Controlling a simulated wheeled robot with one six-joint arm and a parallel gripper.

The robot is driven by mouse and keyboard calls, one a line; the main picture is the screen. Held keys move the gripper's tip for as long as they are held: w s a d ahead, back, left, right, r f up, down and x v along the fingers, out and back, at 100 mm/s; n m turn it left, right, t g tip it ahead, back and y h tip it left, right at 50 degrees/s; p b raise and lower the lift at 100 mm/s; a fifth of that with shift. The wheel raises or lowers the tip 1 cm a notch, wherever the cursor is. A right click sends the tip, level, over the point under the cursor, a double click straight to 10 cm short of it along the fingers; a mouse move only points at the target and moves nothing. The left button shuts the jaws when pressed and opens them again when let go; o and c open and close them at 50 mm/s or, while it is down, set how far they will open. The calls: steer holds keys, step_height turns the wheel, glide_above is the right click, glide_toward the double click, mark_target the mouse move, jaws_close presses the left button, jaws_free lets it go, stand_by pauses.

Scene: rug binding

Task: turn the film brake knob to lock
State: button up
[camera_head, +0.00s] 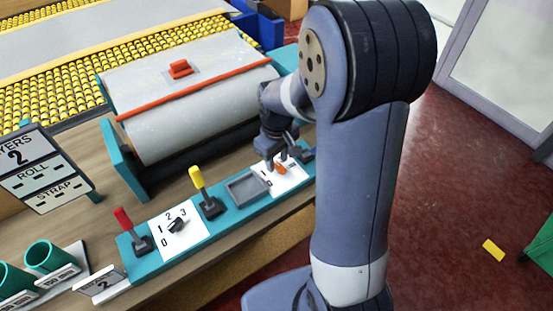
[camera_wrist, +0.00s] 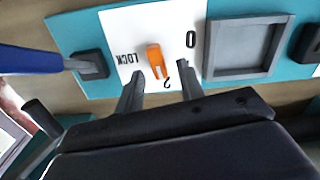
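The orange film brake knob (camera_wrist: 157,60) sits on a white plate (camera_wrist: 205,30) marked LOCK on the left and 0 on the right in the wrist view. Its long side runs roughly up and down there, between the two marks. A third small mark lies by its lower end. My gripper (camera_wrist: 161,92) is open, its two fingers apart on either side of the knob's lower end, with no clear contact. In the head view the knob (camera_head: 281,168) shows just below my gripper (camera_head: 278,157), which partly hides the plate.
A grey recessed tray (camera_head: 247,188) and a yellow lever (camera_head: 197,178) stand left of the plate on the teal panel. A dial (camera_head: 175,225) and a red lever (camera_head: 124,219) lie farther left. A dark-based blue lever (camera_wrist: 35,60) is close beside the LOCK mark. A large roll (camera_head: 190,100) lies behind.

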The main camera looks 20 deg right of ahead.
steer(key=shift+s+f, duration=0.1)
steer(key=shift+f, duration=0.3)
steer(key=shift+c, duration=0.3)
jaws_close()
